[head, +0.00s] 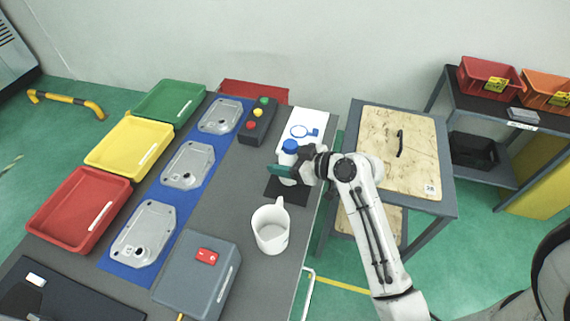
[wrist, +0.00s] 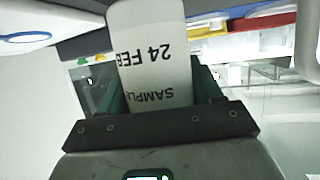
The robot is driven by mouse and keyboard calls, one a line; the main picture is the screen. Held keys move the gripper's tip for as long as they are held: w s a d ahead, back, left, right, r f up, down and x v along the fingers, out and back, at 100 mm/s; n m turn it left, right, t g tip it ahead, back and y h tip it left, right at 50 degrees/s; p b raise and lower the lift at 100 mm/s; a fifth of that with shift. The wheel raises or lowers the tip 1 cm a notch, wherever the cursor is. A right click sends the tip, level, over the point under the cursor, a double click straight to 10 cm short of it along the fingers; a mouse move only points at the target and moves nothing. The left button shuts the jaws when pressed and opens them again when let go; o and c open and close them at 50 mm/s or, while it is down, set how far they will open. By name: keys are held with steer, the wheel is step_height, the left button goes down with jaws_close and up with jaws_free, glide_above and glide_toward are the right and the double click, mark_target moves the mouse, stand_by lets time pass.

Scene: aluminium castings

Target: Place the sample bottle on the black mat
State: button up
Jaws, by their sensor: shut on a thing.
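The sample bottle (head: 288,158) is white with a blue cap and stands upright in the head view. My gripper (head: 284,171) is shut on its body, with a green finger across the front. In the wrist view, the bottle's label (wrist: 155,70) reads "SAMPLE" and "24 FEB" upside down, between the green fingers (wrist: 162,92). The black mat (head: 273,194) lies on the grey table below the bottle, partly hidden by the bottle and gripper. The bottle's base appears over the mat; I cannot tell whether it touches.
A white jug (head: 270,232) stands just in front of the mat. A white sheet with a blue drawing (head: 306,122) lies behind the bottle. A button box (head: 258,120) is behind left. A blue strip with castings (head: 190,165) and coloured trays (head: 72,208) lie left.

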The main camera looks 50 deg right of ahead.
steer(key=shift+f, duration=1.1)
steer(key=shift+f, duration=0.1)
steer(key=o, duration=1.2)
steer(key=shift+s, duration=0.1)
steer(key=shift+o, duration=0.2)
steer(key=b+v, duration=0.1)
steer(key=v, duration=1.1)
steer(key=shift+b, duration=0.35)
